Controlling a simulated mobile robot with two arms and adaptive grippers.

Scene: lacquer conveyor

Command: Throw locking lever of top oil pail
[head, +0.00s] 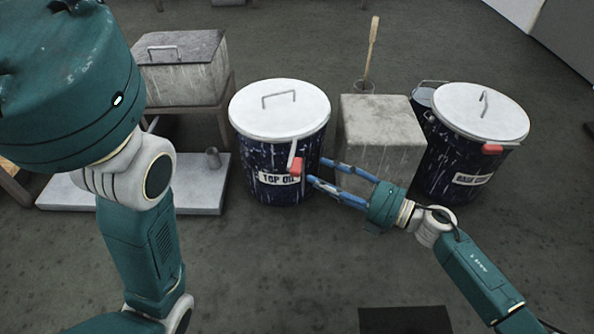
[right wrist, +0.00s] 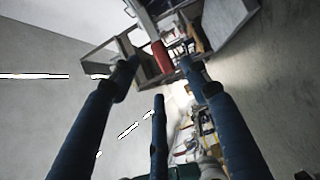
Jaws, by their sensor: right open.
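The top oil pail (head: 262,155) is dark blue with white streaks, a "TOP OIL" label and a white lid (head: 280,110) with a wire handle. Its locking lever (head: 296,166) hangs down from the rim at the pail's front right, a pale arm ending in a red grip. My right gripper (head: 316,171) is open and empty, its blue fingers pointing left at the red grip, just right of it. In the right wrist view the red grip (right wrist: 162,55) shows between the tips of the open fingers (right wrist: 158,78); contact cannot be told. My left gripper is out of view.
A grey block (head: 380,135) stands right of the pail. Beyond it is a second lidded pail (head: 465,150) with a red-gripped lever. A cup with a wooden stick (head: 372,55) is behind the block. A lidded grey box (head: 185,80) and a low pale slab (head: 208,195) are left. The front floor is mostly clear.

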